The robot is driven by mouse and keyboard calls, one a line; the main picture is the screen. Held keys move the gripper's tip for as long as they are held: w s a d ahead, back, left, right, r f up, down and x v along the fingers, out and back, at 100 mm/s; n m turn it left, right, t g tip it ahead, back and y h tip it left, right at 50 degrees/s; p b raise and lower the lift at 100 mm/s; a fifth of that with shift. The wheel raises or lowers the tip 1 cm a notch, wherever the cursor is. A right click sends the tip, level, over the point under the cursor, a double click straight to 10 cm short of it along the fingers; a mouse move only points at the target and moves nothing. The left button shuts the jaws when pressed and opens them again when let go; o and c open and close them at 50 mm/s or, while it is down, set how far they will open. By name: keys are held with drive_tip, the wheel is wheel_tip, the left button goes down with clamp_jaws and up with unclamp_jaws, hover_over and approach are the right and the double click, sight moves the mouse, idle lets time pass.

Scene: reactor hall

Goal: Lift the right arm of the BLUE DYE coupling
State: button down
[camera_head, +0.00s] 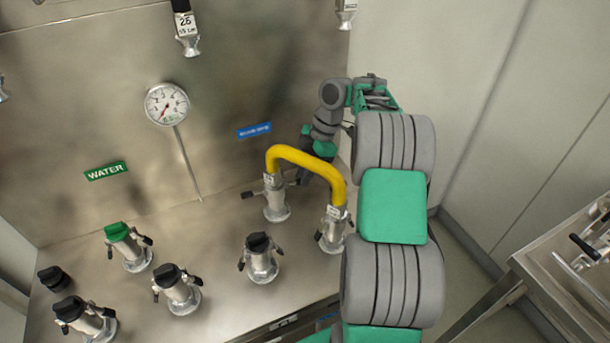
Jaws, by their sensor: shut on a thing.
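The blue label (254,130), its lettering blurred, is on the steel back wall. Below it stands the BLUE DYE coupling (276,207), upright, with one end of a yellow hose (307,158) on top. Its left arm (247,194) sticks out to the left, dark-tipped. Its right arm (292,184) reaches out towards my gripper (302,179). My gripper comes down from behind the yellow hose, which covers part of it. It is shut on the right arm, at the coupling's right side; the fingertips are small and partly hidden.
The hose's other end sits on a second coupling (333,235), close in front and right. Several black-capped couplings (260,260) and a green-capped one (128,247) stand to the left. A gauge (167,104) hangs on the wall. A metal cart (570,255) stands at right.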

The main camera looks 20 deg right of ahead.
drive_tip(key=b, duration=0.2)
drive_tip(key=h+b, duration=0.1)
drive_tip(key=b, duration=0.1)
drive_tip(key=shift+w+a+f, duration=0.1)
drive_tip(key=shift+a+f, duration=0.05)
drive_tip(key=shift+f, duration=0.2)
drive_tip(key=shift+r+h+b, duration=0.15)
drive_tip(key=shift+h+b, duration=0.15)
drive_tip(key=shift+b, duration=0.7)
drive_tip(key=shift+a+r+h+b, duration=0.1)
drive_tip(key=shift+r+h+b, duration=0.35)
drive_tip(key=shift+b, duration=0.7)
drive_tip(key=shift+r, duration=0.45)
drive_tip(key=c, duration=1.3)
unclamp_jaws()
drive_tip(key=r+p, duration=0.4)
drive_tip(key=r, duration=0.1)
drive_tip(key=d+r+p, duration=0.1)
drive_tip(key=r+p, duration=0.1)
drive_tip(key=shift+r+p, duration=0.35)
